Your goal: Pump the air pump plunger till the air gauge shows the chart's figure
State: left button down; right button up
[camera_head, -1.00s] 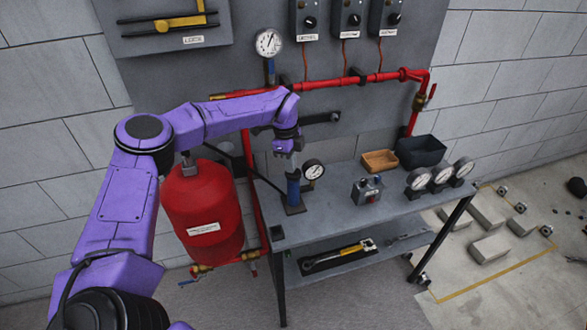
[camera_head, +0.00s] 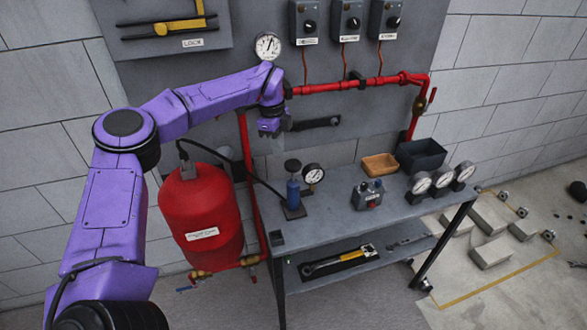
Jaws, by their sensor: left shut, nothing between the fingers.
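The air pump is a small blue cylinder (camera_head: 293,194) standing upright on a dark base at the left end of the grey bench. Its plunger has a dark round knob (camera_head: 292,165) that stands a little above the cylinder. The air gauge (camera_head: 313,174), round with a white face, is just right of the pump; its reading is too small to tell. My left gripper (camera_head: 271,134) is shut and empty, above and slightly left of the knob, apart from it. No chart can be made out. My right gripper is not in view.
A red tank (camera_head: 202,218) stands left of the bench (camera_head: 335,215). A red pipe (camera_head: 340,86) and another gauge (camera_head: 268,46) are on the wall panel behind my arm. A grey box (camera_head: 368,195), trays and several gauges stand further right.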

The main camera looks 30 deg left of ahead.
pick_arm(q)
jog(key=r, duration=0.5)
jog(key=shift+s+a+b, duration=0.1)
jog(key=shift+a+b, duration=0.2)
jog(key=shift+b, duration=0.05)
dwell(0.3)
